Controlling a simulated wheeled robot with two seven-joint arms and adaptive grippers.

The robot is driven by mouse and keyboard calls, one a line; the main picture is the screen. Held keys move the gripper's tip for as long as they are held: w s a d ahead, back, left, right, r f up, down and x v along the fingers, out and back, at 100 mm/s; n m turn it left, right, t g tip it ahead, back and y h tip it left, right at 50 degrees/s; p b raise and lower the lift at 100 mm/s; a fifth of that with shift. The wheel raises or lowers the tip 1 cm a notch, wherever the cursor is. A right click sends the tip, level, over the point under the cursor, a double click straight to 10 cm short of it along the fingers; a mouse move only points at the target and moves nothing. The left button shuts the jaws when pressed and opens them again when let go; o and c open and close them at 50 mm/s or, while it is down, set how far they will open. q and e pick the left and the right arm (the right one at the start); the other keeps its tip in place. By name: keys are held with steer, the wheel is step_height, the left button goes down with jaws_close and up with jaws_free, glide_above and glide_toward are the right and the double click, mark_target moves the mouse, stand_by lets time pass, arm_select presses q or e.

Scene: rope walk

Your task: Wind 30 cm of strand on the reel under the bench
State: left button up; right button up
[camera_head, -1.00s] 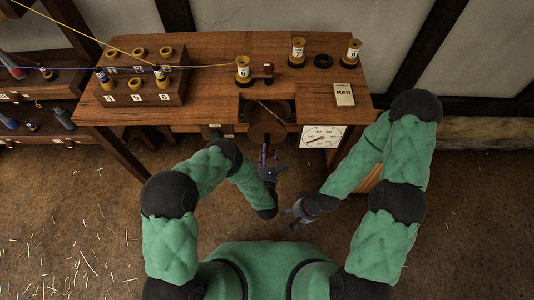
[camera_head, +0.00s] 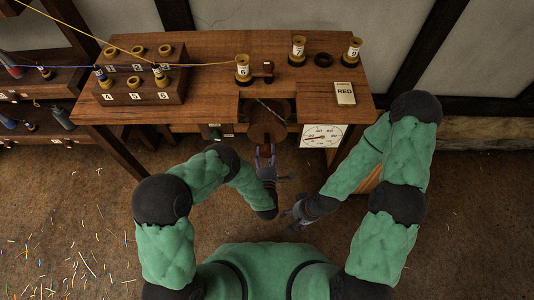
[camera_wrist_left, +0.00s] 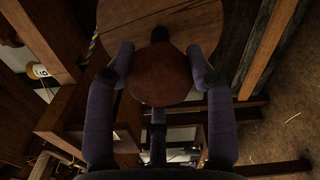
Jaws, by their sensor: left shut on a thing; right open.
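The reel (camera_head: 262,116) is a round wooden disc under the bench, in the gap at its front edge. In the left wrist view its flat face (camera_wrist_left: 185,20) fills the top, with a round brown knob (camera_wrist_left: 160,78) in front of it. My left gripper (camera_head: 265,151) is at the near side of the reel; in the wrist view its fingers (camera_wrist_left: 160,72) are shut around the knob. A twisted strand (camera_wrist_left: 94,43) shows left of the disc. My right gripper (camera_head: 287,211) is open and empty, low in front of the bench. Any strand wound on the reel is hidden.
The bench (camera_head: 210,60) carries spool 6 (camera_head: 243,70), a numbered spool block (camera_head: 140,92), spools 7 (camera_head: 297,52) and 9 (camera_head: 351,53), and a card marked RED (camera_head: 345,94).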

arm_select(q)
steer(key=m, duration=0.4)
steer(key=shift+w+d+r+m+b, duration=0.1)
steer(key=shift+w+m+b, duration=0.05)
steer(key=shift+m+b, duration=0.2)
steer(key=m, duration=0.3)
steer(key=shift+m, duration=0.25)
steer(key=m+b, duration=0.1)
steer(key=m, duration=0.3)
steer(key=shift+m, duration=0.3)
steer(key=m, duration=0.3)
steer(key=shift+m+b, duration=0.3)
steer(key=m, duration=0.5)
steer(key=shift+m+b, duration=0.3)
steer(key=m, duration=0.5)
steer(key=shift+m, duration=0.3)
